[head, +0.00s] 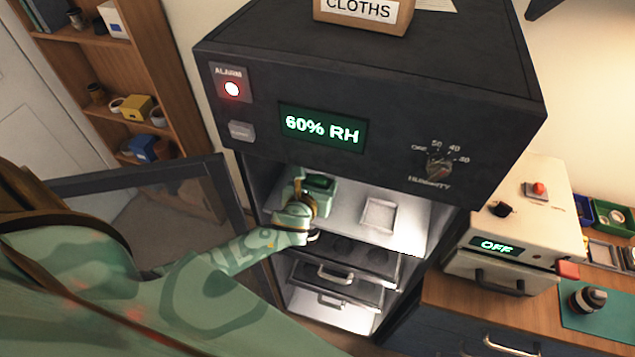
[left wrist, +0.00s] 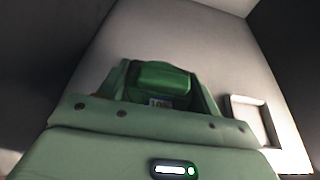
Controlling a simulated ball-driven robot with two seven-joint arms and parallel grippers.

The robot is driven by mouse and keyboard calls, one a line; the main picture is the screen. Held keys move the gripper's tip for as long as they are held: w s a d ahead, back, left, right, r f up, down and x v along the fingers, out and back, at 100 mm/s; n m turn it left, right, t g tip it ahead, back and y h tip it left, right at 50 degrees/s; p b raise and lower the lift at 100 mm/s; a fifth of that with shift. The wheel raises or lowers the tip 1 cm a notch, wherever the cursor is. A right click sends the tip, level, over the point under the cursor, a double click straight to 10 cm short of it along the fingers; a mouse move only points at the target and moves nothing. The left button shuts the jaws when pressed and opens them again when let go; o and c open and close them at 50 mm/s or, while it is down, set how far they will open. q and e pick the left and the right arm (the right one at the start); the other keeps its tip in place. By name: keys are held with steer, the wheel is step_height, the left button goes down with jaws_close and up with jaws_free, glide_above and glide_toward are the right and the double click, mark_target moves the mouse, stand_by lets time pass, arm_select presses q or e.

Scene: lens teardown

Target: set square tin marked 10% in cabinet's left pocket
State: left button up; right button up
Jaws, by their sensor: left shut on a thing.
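My left gripper (head: 309,190) reaches into the lit cabinet (head: 370,75) above its upper shelf (head: 408,225). It is shut on a green tin (head: 321,182). In the left wrist view the tin (left wrist: 163,77) sits between the fingers, with a small pale label too blurred to read surely. A square raised-rim pocket (head: 379,214) shows on the shelf, right of the gripper, and looks empty. It also shows in the left wrist view (left wrist: 252,118). The left pocket cannot be made out; my gripper and arm cover that side. I cannot tell whether the tin touches the shelf.
The cabinet's glass door (head: 185,200) stands open to the left, beside my arm. Drawers (head: 340,275) lie below the shelf. A box marked CLOTHS (head: 362,12) is on top. A cream appliance (head: 530,225) reading OFF stands at right on a wooden bench.

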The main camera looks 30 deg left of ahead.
arm_select(q)
steer(key=shift+f+b, duration=0.75)
steer(key=shift+f, duration=0.25)
steer(key=o, duration=1.1)
steer(key=shift+c, duration=0.2)
steer(key=p+v, duration=0.1)
steer(key=v, duration=1.5)
steer(key=shift+s, duration=0.2)
steer(key=shift+d, duration=0.1)
